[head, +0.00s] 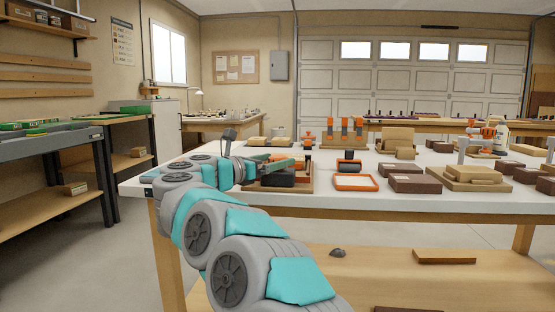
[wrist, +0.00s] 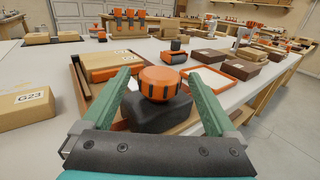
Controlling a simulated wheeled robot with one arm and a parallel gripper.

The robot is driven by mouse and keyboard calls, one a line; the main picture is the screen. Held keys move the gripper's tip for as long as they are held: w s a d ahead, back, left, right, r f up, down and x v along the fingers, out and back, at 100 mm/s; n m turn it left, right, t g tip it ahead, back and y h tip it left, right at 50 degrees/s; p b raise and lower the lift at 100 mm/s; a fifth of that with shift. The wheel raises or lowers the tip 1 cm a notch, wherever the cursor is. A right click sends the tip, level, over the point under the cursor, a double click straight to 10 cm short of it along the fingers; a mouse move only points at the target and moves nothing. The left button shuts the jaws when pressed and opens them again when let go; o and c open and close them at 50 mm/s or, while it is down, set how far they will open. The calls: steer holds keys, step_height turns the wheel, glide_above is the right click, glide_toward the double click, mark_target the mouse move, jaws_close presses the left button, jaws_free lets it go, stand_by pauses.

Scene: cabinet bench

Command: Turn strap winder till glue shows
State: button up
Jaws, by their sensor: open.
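The strap winder's round orange knob (wrist: 164,82) has dark grips around its rim and sits on a black rounded block (wrist: 152,112). The block (head: 279,179) also shows in the head view, beyond the end of my arm. My gripper (wrist: 160,72) is open, its two green fingers on either side of the knob. A gap shows on the left; on the right the finger looks very close, and I cannot tell whether it touches. In the head view my gripper (head: 277,164) is partly blended with the things behind it. I see no glue.
An orange-framed white tray (head: 355,182) and brown boxes (head: 415,184) stand to the right. White table top shows between them.

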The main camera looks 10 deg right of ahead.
steer(key=shift+x, duration=0.95)
steer(key=shift+c, duration=0.2)
steer(key=c, duration=1.3)
